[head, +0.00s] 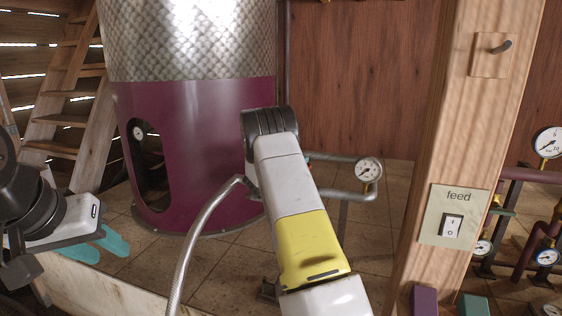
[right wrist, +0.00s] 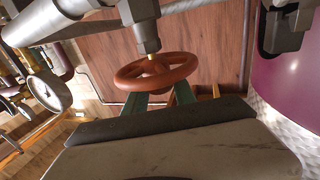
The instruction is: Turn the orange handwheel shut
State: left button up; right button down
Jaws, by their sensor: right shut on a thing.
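The orange handwheel (right wrist: 155,72) shows in the right wrist view, on a stem below a grey metal valve body (right wrist: 145,25). My right gripper (right wrist: 160,98) has its teal fingers at the wheel's rim and is shut on it. In the head view my right arm stands in the middle, and I cannot make out the wheel or the right gripper there. My left gripper (head: 100,246) is at the left of the head view, its two teal fingers apart with nothing between them.
A large still (head: 200,120) with a maroon base stands behind my right arm. A braided hose (head: 190,240) and a pipe with a gauge (head: 368,170) are close to the arm. A wooden post (head: 470,120) with a feed switch (head: 452,225) stands at right.

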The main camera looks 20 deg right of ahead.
jog(key=shift+r, duration=0.15)
jog(key=c, duration=1)
grip_release()
jog(key=shift+c, duration=0.2)
jog(key=v, duration=0.7)
jog(key=shift+s+a, duration=0.25)
jog(key=shift+a, duration=0.1)
